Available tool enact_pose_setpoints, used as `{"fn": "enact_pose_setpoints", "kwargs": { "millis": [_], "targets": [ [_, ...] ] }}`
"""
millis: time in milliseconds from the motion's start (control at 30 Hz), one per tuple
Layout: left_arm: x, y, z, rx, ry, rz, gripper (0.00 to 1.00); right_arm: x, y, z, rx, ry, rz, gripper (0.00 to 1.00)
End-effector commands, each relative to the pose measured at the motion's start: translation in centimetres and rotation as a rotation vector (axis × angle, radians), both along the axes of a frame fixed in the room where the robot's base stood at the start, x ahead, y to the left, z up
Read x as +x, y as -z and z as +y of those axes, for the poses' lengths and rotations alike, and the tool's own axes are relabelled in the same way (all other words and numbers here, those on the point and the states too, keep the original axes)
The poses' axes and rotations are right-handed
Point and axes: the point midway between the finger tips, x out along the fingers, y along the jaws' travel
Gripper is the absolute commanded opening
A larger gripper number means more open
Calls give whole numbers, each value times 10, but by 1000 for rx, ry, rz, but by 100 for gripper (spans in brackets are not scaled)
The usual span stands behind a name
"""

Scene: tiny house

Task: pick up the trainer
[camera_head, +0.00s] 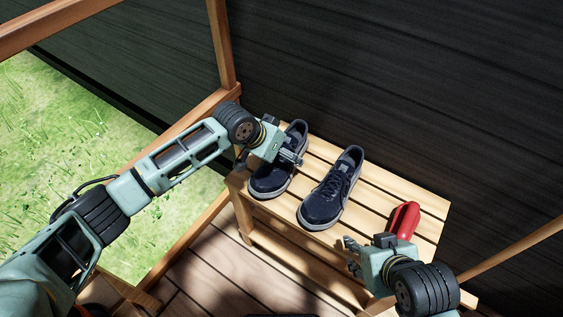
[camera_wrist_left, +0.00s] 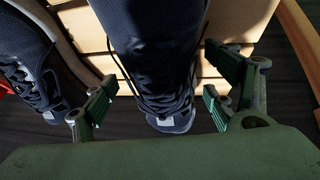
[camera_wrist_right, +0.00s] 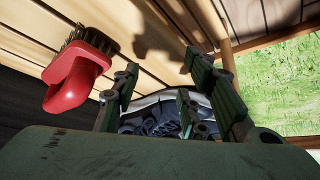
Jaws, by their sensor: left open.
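Two dark navy trainers with grey soles stand side by side on a slatted wooden bench (camera_head: 395,200). The left trainer (camera_head: 268,181) is partly hidden by my left gripper (camera_head: 291,158). In the left wrist view this trainer (camera_wrist_left: 155,60) lies between the open fingers of my left gripper (camera_wrist_left: 168,100), with gaps on both sides. The other trainer (camera_head: 328,190) stands to its right and also shows at the left of that view (camera_wrist_left: 35,75). My right gripper (camera_head: 352,255) is at the bench's front right, its fingers apart and empty.
A red-handled brush (camera_head: 404,220) lies on the bench beside my right gripper; its bristles show in the right wrist view (camera_wrist_right: 85,45). A dark plank wall (camera_head: 400,80) rises behind the bench. Wooden railing posts (camera_head: 222,45) and grass (camera_head: 60,130) are on the left.

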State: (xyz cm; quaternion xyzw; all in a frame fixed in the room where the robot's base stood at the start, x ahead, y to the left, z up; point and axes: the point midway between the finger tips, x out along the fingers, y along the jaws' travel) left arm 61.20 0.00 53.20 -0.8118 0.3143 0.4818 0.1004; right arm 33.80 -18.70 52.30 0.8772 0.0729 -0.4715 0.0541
Motion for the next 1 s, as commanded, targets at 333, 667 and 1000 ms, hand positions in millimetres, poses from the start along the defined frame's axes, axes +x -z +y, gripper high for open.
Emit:
{"fn": "enact_pose_setpoints", "kwargs": {
  "millis": [333,667,1000],
  "targets": [
    [0,0,0,0,0,0,70,1,-1,0,1,0,-7,40],
    [-1,1,-1,-2,2,1,41,1,-1,0,1,0,-6,40],
    [-1,0,-3,-4,3,3,23,1,-1,0,1,0,-6,40]
  ]
}}
